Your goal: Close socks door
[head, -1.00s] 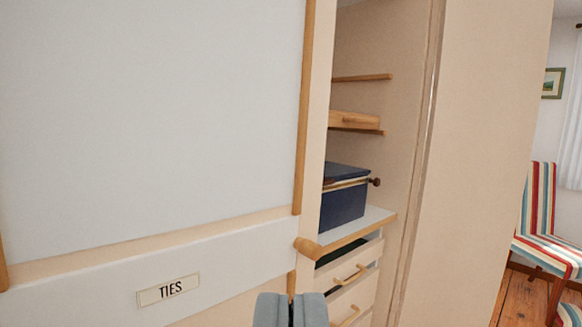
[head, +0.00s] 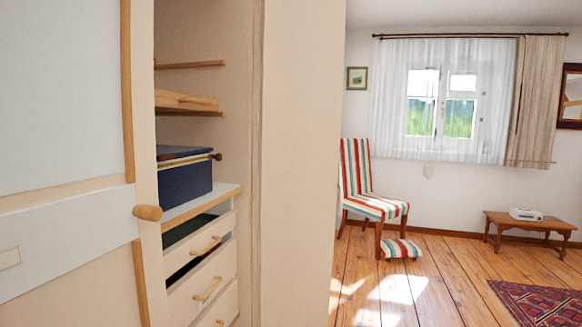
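A sliding wardrobe door (head: 60,90) with a pale panel and wooden edge strips fills the left of the view. It bears a wooden knob (head: 148,212) near its right edge. A label plate (head: 9,258) is cut off at the left edge and its text cannot be read now; earlier it read TIES. No door labelled socks shows. To the right of the door the wardrobe is open, showing shelves (head: 190,65), a dark blue box (head: 184,178) and drawers (head: 203,272), the upper ones slightly out. My gripper is not in view.
The wardrobe's side panel (head: 300,160) stands right of the opening. Beyond it are a striped chair (head: 362,185), a striped footstool (head: 399,249), a low wooden table (head: 528,226) and a patterned rug (head: 540,303). Bare wooden floor (head: 440,260) lies between them.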

